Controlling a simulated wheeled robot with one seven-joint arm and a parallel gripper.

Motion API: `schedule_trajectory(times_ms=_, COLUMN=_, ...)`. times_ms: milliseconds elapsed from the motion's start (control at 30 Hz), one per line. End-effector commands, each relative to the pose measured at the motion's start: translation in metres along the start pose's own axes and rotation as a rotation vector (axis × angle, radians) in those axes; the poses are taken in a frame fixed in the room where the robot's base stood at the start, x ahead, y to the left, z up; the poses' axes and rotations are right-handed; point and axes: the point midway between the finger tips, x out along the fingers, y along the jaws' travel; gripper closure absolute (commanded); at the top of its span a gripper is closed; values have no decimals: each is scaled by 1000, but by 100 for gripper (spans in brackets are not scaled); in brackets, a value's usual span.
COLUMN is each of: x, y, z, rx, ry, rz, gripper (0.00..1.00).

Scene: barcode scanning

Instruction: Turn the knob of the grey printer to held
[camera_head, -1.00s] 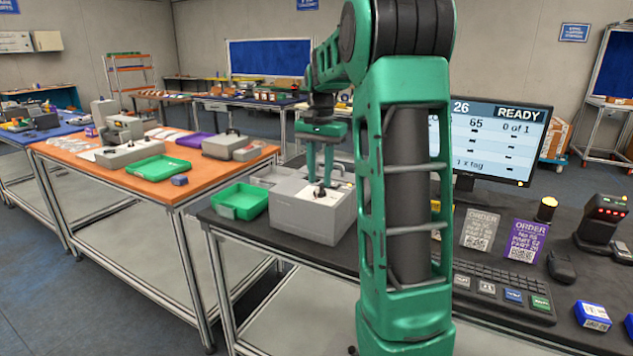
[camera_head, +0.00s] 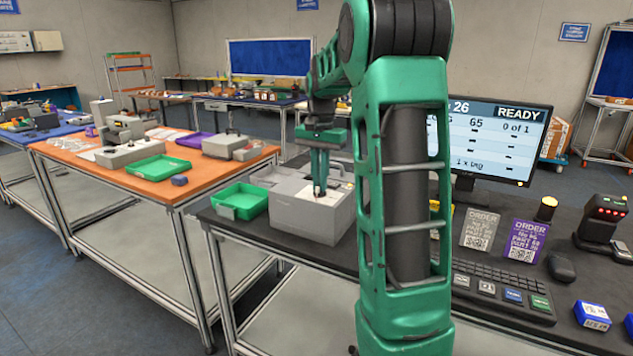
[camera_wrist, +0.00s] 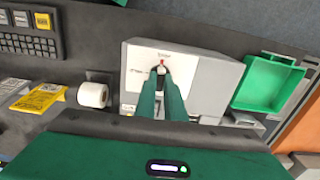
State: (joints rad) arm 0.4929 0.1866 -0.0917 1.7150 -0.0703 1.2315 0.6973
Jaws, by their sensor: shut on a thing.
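The grey printer (camera_head: 300,222) stands on the dark bench, and its light top panel also shows in the wrist view (camera_wrist: 209,85). My gripper (camera_head: 320,188) points down over that panel. Its fingers (camera_wrist: 161,72) are close together and shut on the printer's knob (camera_wrist: 161,63), of which only a small red part shows between the fingertips. The rest of the knob is hidden by the fingers. Printed labels lie around the knob, too small to read surely, so I cannot tell its setting.
A green tray (camera_head: 240,201) sits beside the printer, left in the head view. A white roll (camera_wrist: 93,95) and yellow card (camera_wrist: 40,97) lie on the other side in the wrist view. A monitor (camera_head: 497,140) and keyboard (camera_head: 503,290) stand to the right.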

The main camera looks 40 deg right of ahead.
Motion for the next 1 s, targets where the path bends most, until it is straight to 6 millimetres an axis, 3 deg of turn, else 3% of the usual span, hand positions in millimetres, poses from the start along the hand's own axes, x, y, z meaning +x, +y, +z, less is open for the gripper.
schedule_trajectory(times_ms=267, x=-1, y=-2, z=0, rx=-148, ry=4, rz=-4, gripper=100)
schedule_trajectory(times_ms=1000, x=-2, y=-4, z=0, rx=-843, ry=9, rz=-4, gripper=100)
